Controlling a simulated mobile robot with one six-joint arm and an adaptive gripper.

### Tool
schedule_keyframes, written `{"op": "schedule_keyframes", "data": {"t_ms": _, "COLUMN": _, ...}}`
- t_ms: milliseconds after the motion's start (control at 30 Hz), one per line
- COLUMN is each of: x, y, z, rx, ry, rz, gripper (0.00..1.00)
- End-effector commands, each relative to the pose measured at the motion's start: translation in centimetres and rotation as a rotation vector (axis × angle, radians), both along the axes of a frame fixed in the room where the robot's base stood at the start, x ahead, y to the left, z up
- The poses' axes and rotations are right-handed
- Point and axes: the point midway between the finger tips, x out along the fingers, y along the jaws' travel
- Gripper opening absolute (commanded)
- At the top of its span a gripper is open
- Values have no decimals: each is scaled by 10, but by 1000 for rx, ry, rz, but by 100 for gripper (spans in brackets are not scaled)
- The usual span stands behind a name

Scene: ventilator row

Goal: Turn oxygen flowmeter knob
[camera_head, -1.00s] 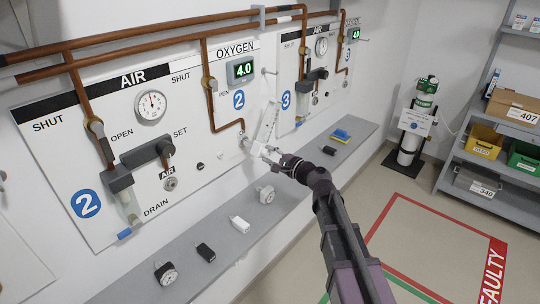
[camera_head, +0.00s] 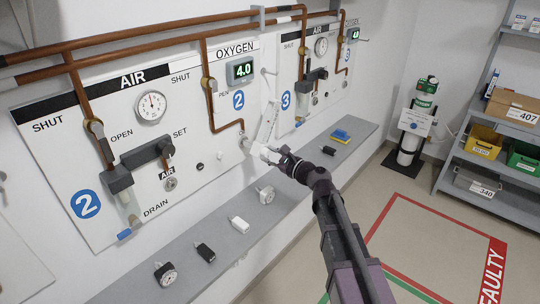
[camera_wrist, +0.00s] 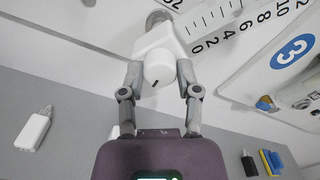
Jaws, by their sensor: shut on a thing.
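The oxygen flowmeter is a clear, scaled tube (camera_head: 267,122) on the wall panel at bay 2, and its numbered scale (camera_wrist: 235,22) shows large in the wrist view. Its round white knob (camera_wrist: 159,70) has a short dark mark near its lower edge. My gripper (camera_wrist: 160,78) is shut on the knob, one grey finger on each side. In the head view my gripper (camera_head: 270,154) is at the flowmeter's lower end, and it largely hides the knob. The green OXYGEN display (camera_head: 242,70) above reads 4.0.
A grey ledge (camera_head: 205,228) below the panel holds several small devices, including a white block (camera_head: 239,225) and a blue and yellow item (camera_head: 341,135). Copper pipes (camera_head: 150,40) cross the wall above. A gas cylinder (camera_head: 412,125) and shelving stand right. The floor between is clear.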

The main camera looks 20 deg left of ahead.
Motion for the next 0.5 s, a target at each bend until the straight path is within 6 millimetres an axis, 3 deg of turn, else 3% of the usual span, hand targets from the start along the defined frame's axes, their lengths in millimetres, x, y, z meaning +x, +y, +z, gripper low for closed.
{"op": "schedule_keyframes", "data": {"t_ms": 300, "x": 0, "y": 1, "z": 0, "rx": 1, "ry": 2, "rz": 1, "gripper": 0}}
{"op": "schedule_keyframes", "data": {"t_ms": 333, "x": 0, "y": 1, "z": 0, "rx": 1, "ry": 2, "rz": 1, "gripper": 46}}
{"op": "schedule_keyframes", "data": {"t_ms": 433, "x": 0, "y": 1, "z": 0, "rx": 1, "ry": 1, "rz": 1, "gripper": 76}}
{"op": "schedule_keyframes", "data": {"t_ms": 500, "x": 0, "y": 1, "z": 0, "rx": 1, "ry": 1, "rz": 1, "gripper": 78}}
